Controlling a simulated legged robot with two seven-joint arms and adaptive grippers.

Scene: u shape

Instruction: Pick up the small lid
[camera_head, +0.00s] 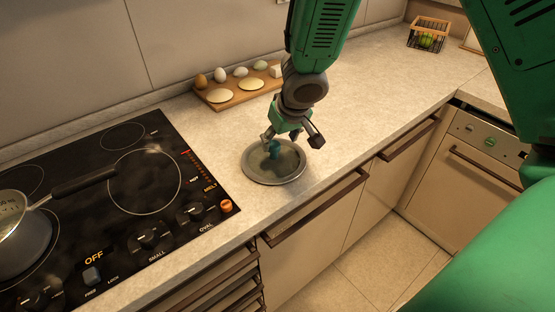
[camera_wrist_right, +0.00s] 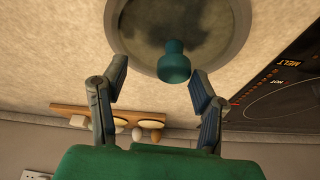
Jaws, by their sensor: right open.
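The small lid (camera_head: 259,174) lies flat on the counter to the right of the stove, a round grey disc with a pale rim and a teal knob (camera_head: 274,149). In the right wrist view the lid (camera_wrist_right: 233,47) is at the top, and its knob (camera_wrist_right: 174,62) stands just beyond and between the fingertips. My right gripper (camera_head: 287,138) is above the lid, pointing down; it also shows in the right wrist view (camera_wrist_right: 158,83). Its fingers are spread on either side of the knob with visible gaps, and hold nothing. My left gripper is out of view.
A black stove (camera_head: 90,205) with a pan (camera_head: 25,245) lies left of the lid. A wooden board (camera_head: 215,102) with eggs and pale round pieces is behind it. A wire basket (camera_head: 428,34) stands far right. Free counter lies between the lid and the basket.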

